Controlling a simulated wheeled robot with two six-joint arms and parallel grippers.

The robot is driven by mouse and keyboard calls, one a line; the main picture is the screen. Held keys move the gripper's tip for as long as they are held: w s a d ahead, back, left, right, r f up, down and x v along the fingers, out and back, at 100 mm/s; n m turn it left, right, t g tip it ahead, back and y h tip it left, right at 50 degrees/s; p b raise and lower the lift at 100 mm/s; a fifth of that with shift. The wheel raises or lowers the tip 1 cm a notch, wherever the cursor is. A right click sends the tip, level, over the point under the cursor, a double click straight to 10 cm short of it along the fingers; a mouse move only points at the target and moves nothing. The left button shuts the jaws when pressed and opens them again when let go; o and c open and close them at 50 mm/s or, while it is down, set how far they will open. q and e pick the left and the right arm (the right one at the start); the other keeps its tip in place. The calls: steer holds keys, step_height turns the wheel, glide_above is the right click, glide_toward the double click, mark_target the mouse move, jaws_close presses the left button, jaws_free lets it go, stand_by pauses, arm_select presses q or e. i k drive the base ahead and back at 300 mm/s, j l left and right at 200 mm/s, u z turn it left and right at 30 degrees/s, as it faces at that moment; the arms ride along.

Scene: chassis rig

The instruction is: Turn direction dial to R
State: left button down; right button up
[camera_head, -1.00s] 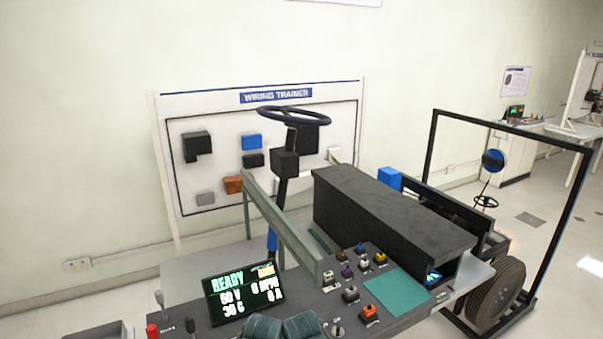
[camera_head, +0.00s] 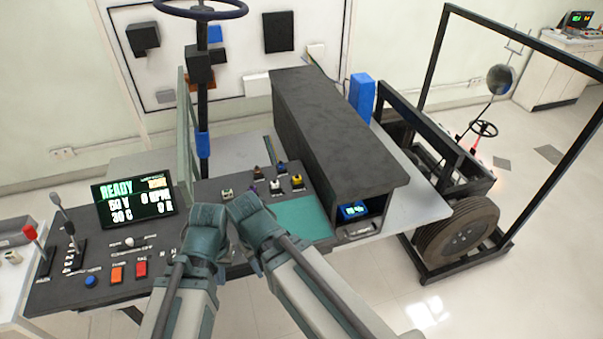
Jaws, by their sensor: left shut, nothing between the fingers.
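The dark control panel (camera_head: 60,290) spans the lower left of the head view. A small light knob (camera_head: 128,242) sits on it below the display. Letters show in small print to its right, but I cannot tell whether this knob is the direction dial. My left gripper (camera_head: 207,218) is over the right part of the panel, shut and empty. My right gripper (camera_head: 245,207) is close beside it on the right; its fingertips are hidden. Both arms hide the panel part beneath them.
The READY display (camera_head: 134,201) stands behind the knob. Levers (camera_head: 62,215) are at the left, and a blue button (camera_head: 91,281), orange button (camera_head: 116,273) and red button (camera_head: 141,269) at the front. Several small switches (camera_head: 276,187) lie beyond my grippers, beside a black box (camera_head: 335,140).

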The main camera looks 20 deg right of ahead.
mark_target(168, 259)
steer(key=l+u, duration=0.15)
steer(key=l, duration=0.4)
steer(key=l+u, duration=0.15)
steer(key=l, duration=0.4)
steer(key=k+l+u, duration=0.15)
steer(key=l, duration=0.4)
steer(key=l+u, duration=0.15)
steer(key=l, duration=0.4)
steer(key=k+l+u, duration=0.2)
steer(key=l, duration=0.35)
steer(key=l+u, duration=0.2)
steer(key=l, duration=1.45)
steer(key=u, duration=1.25)
steer(key=i+j+z, duration=0.3)
steer(key=i+j, duration=0.25)
steer(key=i+j+z, duration=0.15)
steer(key=i+j, duration=0.15)
steer(key=i+j+z, duration=0.15)
steer(key=j, duration=0.25)
steer(key=i+j+z, duration=0.15)
steer(key=i+j, duration=0.15)
steer(key=i+j+z, duration=0.15)
steer(key=j, duration=0.35)
steer(key=i+j+z, duration=0.15)
steer(key=j, duration=0.3)
steer(key=i, duration=0.1)
